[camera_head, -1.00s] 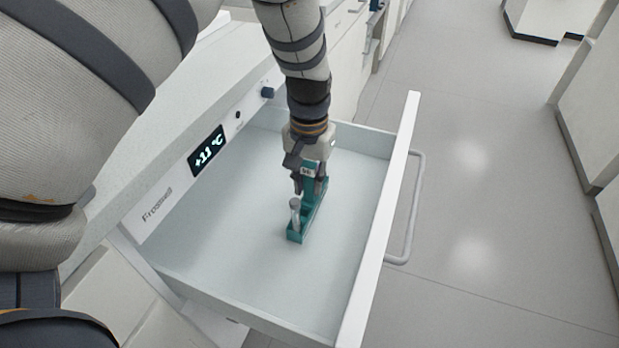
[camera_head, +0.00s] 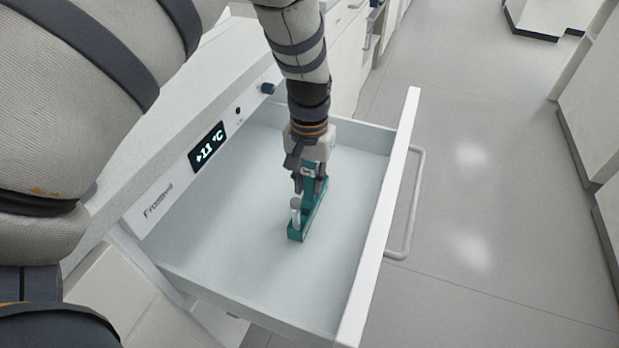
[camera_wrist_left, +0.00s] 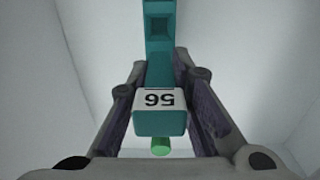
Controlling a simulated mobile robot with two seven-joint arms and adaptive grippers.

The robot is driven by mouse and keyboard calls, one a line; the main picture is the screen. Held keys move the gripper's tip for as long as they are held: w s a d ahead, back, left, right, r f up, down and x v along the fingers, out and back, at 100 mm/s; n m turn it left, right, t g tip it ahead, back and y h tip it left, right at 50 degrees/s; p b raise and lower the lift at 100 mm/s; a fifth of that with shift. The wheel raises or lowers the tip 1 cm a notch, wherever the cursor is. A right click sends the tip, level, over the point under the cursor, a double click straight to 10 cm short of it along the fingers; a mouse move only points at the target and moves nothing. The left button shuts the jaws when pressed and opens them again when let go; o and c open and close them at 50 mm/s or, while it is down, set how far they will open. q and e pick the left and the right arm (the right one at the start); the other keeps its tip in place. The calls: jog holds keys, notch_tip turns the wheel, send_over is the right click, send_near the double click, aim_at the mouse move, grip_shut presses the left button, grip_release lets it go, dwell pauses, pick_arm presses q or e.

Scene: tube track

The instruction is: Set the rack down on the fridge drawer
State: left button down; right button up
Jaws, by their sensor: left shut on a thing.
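The teal rack (camera_head: 307,212) is inside the open fridge drawer (camera_head: 245,215), near the middle of its floor. A capped tube (camera_head: 295,209) stands in the rack's near end. My left gripper (camera_head: 311,184) comes down from above and is shut on the rack's raised handle. In the left wrist view the rack (camera_wrist_left: 159,50) runs away between the two fingers (camera_wrist_left: 162,115), with a white "56" label on its top block and a green tip below it. I cannot tell whether the rack's base touches the drawer floor. My right gripper is not in view.
The drawer's front wall (camera_head: 382,220) and its handle (camera_head: 413,205) are on the right. The fridge panel with a lit display (camera_head: 207,147) and a dark knob (camera_head: 268,88) is on the left. The drawer floor around the rack is bare.

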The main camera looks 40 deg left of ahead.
pick_arm(q)
jog(key=shift+f, duration=0.25)
jog(key=c, duration=1.4)
grip_release()
jog(key=shift+o, duration=0.2)
notch_tip(320, 180, up, 12)
